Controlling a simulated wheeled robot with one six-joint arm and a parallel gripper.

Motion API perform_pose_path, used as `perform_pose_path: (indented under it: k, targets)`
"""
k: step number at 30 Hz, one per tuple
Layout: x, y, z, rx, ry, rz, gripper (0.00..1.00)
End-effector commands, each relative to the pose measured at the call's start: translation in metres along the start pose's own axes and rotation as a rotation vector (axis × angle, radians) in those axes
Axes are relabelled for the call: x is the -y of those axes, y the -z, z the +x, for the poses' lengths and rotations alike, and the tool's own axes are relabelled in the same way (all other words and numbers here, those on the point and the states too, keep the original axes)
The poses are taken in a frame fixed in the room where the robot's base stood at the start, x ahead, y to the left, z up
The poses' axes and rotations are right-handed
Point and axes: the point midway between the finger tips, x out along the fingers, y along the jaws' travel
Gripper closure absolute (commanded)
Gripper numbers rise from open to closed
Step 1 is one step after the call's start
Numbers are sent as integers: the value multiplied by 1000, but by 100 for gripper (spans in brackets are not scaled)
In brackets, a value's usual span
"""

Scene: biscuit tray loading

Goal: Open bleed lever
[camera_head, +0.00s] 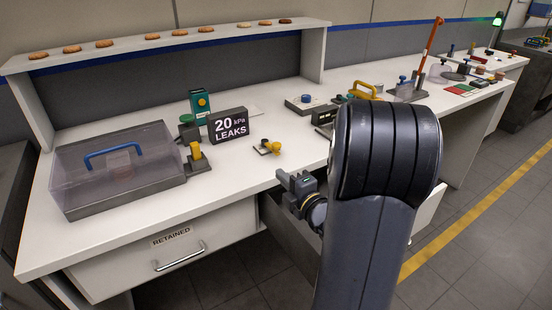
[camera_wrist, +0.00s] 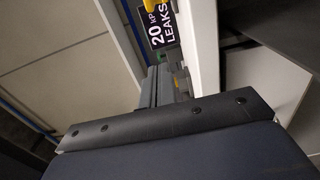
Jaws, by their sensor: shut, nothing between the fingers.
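Two small yellow-handled fittings stand on the white bench in the head view, and I cannot tell which is the bleed lever. One yellow handle (camera_head: 195,151) is on a dark base beside the clear-covered box. The other yellow fitting (camera_head: 271,147) sits lower on a small plate, right of the "20 kPa LEAKS" sign (camera_head: 229,125). My gripper (camera_head: 283,177) is shut and empty at the bench's front edge, nearer the camera than the right-hand fitting and apart from it. The wrist view shows the sign (camera_wrist: 163,23) and part of a yellow thing (camera_wrist: 151,4) at the top.
The clear-covered box (camera_head: 116,170) with a blue handle stands at the left. A green box (camera_head: 200,103) stands behind the sign. A drawer (camera_head: 168,254) marked "RETAINED" is below. Biscuits (camera_head: 104,43) lie on the raised shelf. Bare bench lies around the right-hand fitting.

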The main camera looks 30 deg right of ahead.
Motion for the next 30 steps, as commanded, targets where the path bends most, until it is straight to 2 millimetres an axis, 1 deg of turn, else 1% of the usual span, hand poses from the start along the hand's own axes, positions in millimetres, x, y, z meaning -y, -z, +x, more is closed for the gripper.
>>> perform_pose_path:
  k: [5,15,17,18,22,27,30]
  targets:
    - [-1,1,20,-4,1,0,100]
    - [-1,1,92,-3,1,1,100]
    - [-1,2,103,-4,2,0,100]
    - [-2,-10,102,4,2,1,100]
    - [-1,-28,106,4,1,0,100]
    - [0,-38,108,1,1,1,100]
    - [0,-39,108,1,1,1,100]
